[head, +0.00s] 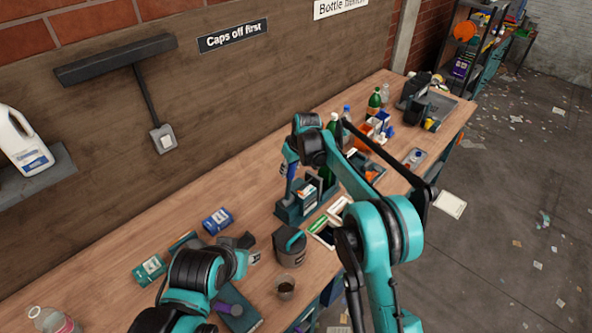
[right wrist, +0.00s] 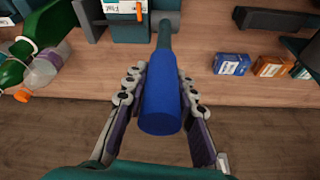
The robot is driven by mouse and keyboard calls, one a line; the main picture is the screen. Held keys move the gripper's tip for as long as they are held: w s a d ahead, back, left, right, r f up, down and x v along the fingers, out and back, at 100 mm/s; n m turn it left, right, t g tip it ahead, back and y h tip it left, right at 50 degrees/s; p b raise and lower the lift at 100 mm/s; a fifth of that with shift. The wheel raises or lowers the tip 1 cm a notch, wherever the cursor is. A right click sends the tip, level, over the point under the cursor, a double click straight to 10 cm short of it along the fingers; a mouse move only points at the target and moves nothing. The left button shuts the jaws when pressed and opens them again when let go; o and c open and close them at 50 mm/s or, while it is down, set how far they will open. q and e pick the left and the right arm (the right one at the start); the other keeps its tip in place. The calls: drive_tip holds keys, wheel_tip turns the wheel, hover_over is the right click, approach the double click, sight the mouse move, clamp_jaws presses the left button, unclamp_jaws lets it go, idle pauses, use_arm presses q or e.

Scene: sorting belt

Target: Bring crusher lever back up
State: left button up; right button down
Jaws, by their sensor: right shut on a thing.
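The crusher (head: 289,213) is a teal-grey device on the bench, partly hidden behind my right arm in the head view. Its lever has a thick blue grip (right wrist: 163,108) on a grey-teal rod, which shows in the right wrist view running away to a dark pivot. My right gripper (right wrist: 163,85) has one finger on each side of the blue grip and is shut on it. In the head view my right gripper (head: 290,168) is above the crusher, mostly edge-on. The lever's exact angle is hard to tell. My left arm is low in the head view; its fingers are not clear.
Green bottles (right wrist: 15,70) and small blue and orange boxes (right wrist: 231,64) flank the crusher. Bare bench lies along the wall.

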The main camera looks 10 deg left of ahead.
drive_tip(key=shift+w+a+g+h+p, duration=0.5)
drive_tip(key=shift+w+a+h+p, duration=0.25)
drive_tip(key=shift+a, duration=0.3)
drive_tip(key=shift+f, duration=0.1)
drive_tip(key=c, duration=1.5)
unclamp_jaws()
drive_tip(key=o, duration=0.3)
drive_tip(key=shift+w+a, duration=0.1)
drive_tip(key=shift+a, duration=0.05)
drive_tip(key=v, duration=1.2)
